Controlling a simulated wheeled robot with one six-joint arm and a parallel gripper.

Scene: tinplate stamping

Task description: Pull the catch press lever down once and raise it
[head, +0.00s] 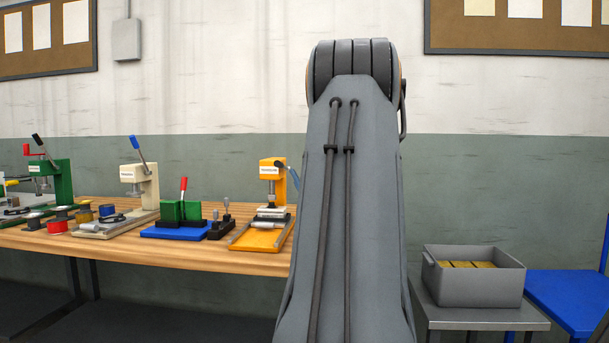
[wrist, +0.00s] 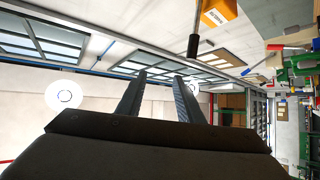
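Several lever presses stand on the bench in the head view; their labels are too small to read, so I cannot tell which is the catch press. The cream press (head: 140,176) has a raised blue lever (head: 138,148). The green press (head: 58,178) has a black lever (head: 38,143) tilted up. My gripper (wrist: 160,75) shows in the wrist view, its two fingers apart with nothing between. An orange press head (wrist: 217,12) and a black lever grip (wrist: 193,46) show beyond the right finger.
A green fixture with a red handle (head: 183,190) stands on a blue base between the cream and orange presses. Spools and small parts lie at the bench's left.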

